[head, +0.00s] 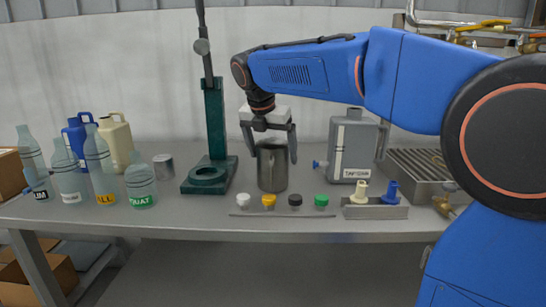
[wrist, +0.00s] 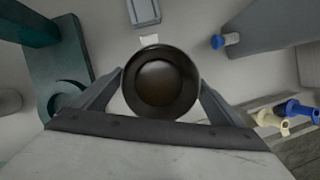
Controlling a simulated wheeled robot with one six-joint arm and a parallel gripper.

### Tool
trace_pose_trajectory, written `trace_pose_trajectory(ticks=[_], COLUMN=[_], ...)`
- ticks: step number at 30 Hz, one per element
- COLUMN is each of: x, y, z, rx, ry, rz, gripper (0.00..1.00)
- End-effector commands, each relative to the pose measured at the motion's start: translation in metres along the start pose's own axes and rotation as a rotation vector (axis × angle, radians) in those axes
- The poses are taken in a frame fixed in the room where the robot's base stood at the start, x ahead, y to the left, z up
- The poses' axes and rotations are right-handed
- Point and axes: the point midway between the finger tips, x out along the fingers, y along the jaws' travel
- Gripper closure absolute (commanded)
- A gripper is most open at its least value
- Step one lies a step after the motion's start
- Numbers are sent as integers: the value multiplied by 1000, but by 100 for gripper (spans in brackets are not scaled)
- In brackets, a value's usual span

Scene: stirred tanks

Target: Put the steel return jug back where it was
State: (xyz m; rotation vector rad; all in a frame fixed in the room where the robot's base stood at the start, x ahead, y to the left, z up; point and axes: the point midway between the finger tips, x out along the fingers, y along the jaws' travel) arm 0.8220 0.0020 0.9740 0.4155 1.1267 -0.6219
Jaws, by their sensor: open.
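The steel return jug (head: 272,170) stands upright on the grey bench between the green stand and the grey tap can. My gripper (head: 268,143) is above it, pointing down, with its fingers open on either side of the jug's top. In the wrist view, the jug's round dark mouth (wrist: 160,83) lies between the two spread fingertips of my gripper (wrist: 161,92). I cannot tell whether either finger touches the jug's wall.
A green stand (head: 214,130) is close on the left, and a grey tap can (head: 352,150) is on the right. Several coloured caps (head: 269,201) line the front edge beside a holder (head: 375,209) with nozzles. Bottles (head: 100,165) crowd the left end.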

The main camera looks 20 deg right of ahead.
Motion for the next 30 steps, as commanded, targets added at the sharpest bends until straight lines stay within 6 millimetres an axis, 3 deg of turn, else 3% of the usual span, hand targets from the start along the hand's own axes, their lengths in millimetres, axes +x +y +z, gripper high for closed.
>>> trace_pose_trajectory(ticks=[9,15,21,30], x=[-62,-90,-102,-103], y=[0,0,0,0], z=[0,0,0,0], rx=[-1,-1,0,0], ry=[-2,-1,-1,0], rz=[3,2,1,0], gripper=[8,8,8,8])
